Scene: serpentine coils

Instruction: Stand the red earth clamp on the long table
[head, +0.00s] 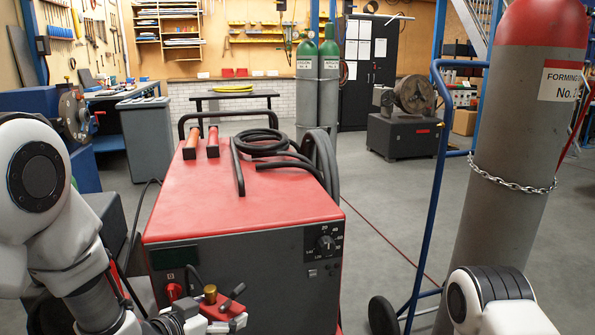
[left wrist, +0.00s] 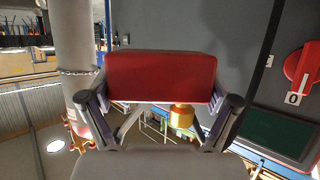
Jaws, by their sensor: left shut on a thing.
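The red earth clamp (left wrist: 160,77) shows in the left wrist view as a red block between the two fingers of my left gripper (left wrist: 160,110). A brass-coloured part (left wrist: 182,116) shows below it. In the head view my left gripper (head: 222,322) is low, just in front of the red-topped machine, shut on the clamp. The clamp's brass part (head: 210,294) shows above the fingers there. A long, dark, narrow table (head: 205,97) stands far back by the white brick wall, with a yellow coil on it. My right gripper is out of view.
The red-topped machine (head: 255,190) stands close in front, with black cable coiled on top. A grey gas cylinder (head: 505,200) on a blue trolley (head: 437,170) stands to the right. A grey bin cabinet (head: 146,135) is at left. Grey floor lies open beyond the machine.

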